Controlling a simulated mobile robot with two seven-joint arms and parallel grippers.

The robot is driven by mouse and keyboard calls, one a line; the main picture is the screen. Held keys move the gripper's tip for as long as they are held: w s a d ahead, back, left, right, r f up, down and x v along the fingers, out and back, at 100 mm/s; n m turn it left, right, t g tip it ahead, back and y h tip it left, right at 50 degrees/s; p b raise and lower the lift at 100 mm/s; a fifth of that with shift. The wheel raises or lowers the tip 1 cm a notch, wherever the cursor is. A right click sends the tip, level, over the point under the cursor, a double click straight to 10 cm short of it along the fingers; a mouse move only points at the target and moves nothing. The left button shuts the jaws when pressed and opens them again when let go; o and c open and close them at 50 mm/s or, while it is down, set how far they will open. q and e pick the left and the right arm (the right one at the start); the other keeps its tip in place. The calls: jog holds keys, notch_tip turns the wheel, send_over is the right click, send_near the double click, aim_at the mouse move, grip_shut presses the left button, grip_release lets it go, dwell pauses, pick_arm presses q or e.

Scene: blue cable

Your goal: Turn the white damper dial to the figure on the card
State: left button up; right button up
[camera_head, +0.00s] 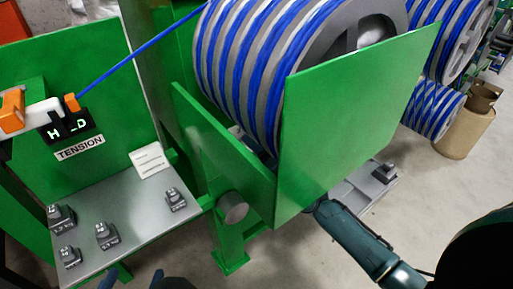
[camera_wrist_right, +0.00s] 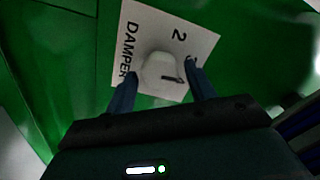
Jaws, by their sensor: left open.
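The white damper dial (camera_wrist_right: 160,70) shows in the right wrist view on a white plate (camera_wrist_right: 150,20) marked DAMPER, with a figure 2 and a partly hidden mark by the right finger. A dark pointer line on the dial faces right in the picture. My right gripper (camera_wrist_right: 162,68) is open, its fingers on either side of the dial; I cannot tell whether they touch it. The head view hides dial and right gripper behind the green panel. My left gripper (camera_head: 136,273) is open and empty at the bottom edge.
Several dark weights, one at the shelf front (camera_head: 106,236), stand on the steel shelf (camera_head: 135,205). A TENSION display (camera_head: 68,128) is above it. A blue cable (camera_head: 140,50) runs to the large spool (camera_head: 255,70). A green panel (camera_head: 350,125) stands before the spool.

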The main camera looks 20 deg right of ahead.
jog(key=shift+o, duration=0.5)
jog(key=shift+s, duration=0.1)
jog(key=v, duration=1.3)
jog(key=shift+p, duration=0.35)
